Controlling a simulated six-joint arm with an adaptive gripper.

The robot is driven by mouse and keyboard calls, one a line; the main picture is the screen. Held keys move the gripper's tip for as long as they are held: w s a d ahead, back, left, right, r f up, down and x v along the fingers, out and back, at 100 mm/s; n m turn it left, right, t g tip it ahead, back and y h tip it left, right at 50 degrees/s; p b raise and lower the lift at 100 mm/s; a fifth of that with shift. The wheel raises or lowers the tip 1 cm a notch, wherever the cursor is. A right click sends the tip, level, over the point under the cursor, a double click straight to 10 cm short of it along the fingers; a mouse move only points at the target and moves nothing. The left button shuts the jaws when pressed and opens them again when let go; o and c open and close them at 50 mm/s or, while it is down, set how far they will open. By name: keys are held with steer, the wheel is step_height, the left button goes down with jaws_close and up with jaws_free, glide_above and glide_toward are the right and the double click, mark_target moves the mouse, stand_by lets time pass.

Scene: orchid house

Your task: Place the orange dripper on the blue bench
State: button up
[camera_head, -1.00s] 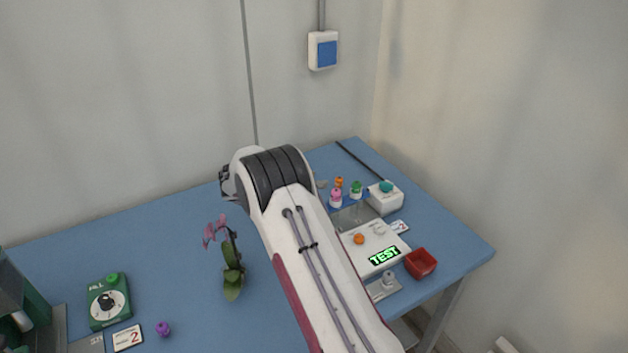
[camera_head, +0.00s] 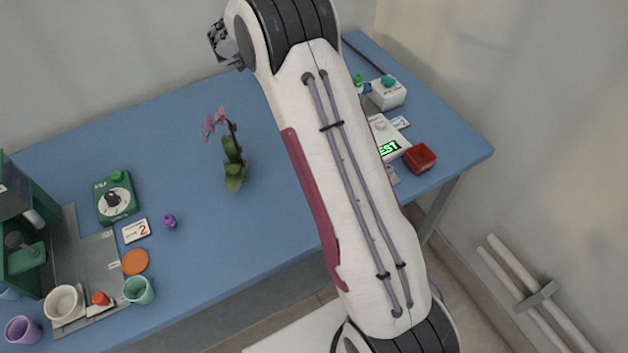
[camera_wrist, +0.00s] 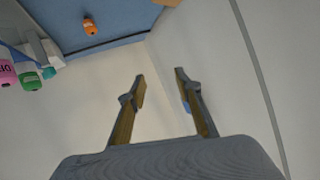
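The blue bench (camera_head: 235,235) fills the middle of the head view. A small orange dripper (camera_wrist: 90,27) shows in the wrist view, standing apart on a blue surface. In the head view my arm hides the place where it stood a second ago. A pink dripper (camera_wrist: 7,74) and a green dripper (camera_wrist: 30,80) are at the left of the wrist view. My gripper (camera_wrist: 160,75) is open, with nothing between its fingers. In the head view only a dark part of it (camera_head: 226,42) shows, high behind the bench's back edge.
An orchid (camera_head: 233,165) stands mid-bench. A purple dripper (camera_head: 169,221), a green dial box (camera_head: 115,198) and an orange disc (camera_head: 135,262) are at left. A red bin (camera_head: 420,158) and white box (camera_head: 387,93) are at right. Bare bench lies around the orchid.

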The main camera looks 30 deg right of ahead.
steer(key=s+a+r+n+t+y, duration=0.1)
steer(key=a+r+n+t+y, duration=0.35)
steer(key=a+r, duration=0.75)
steer(key=s+a+r+n+y, duration=0.2)
steer(key=s+a+r+y, duration=0.15)
steer(key=s+a, duration=0.2)
steer(key=s+a+r+n+y, duration=0.3)
steer(key=s+a+r, duration=0.1)
steer(key=s, duration=0.3)
steer(key=s+a+f+n+g+y, duration=0.1)
steer(key=s+a+f, duration=0.1)
steer(key=s, duration=0.7)
steer(key=s+a+f+n+g+y, duration=0.1)
steer(key=s+a+n+g, duration=0.1)
steer(key=s, duration=0.6)
steer(key=s+d+f+g+h, duration=0.1)
steer(key=s+f, duration=0.3)
steer(key=s, duration=0.6)
steer(key=s+d+f+g+h, duration=0.1)
steer(key=s+d+f+g, duration=0.2)
steer(key=s, duration=0.8)
step_height(320, 180, down, 2)
steer(key=shift+d+f+n, duration=0.1)
steer(key=shift+d+n, duration=0.1)
steer(key=shift+n, duration=0.25)
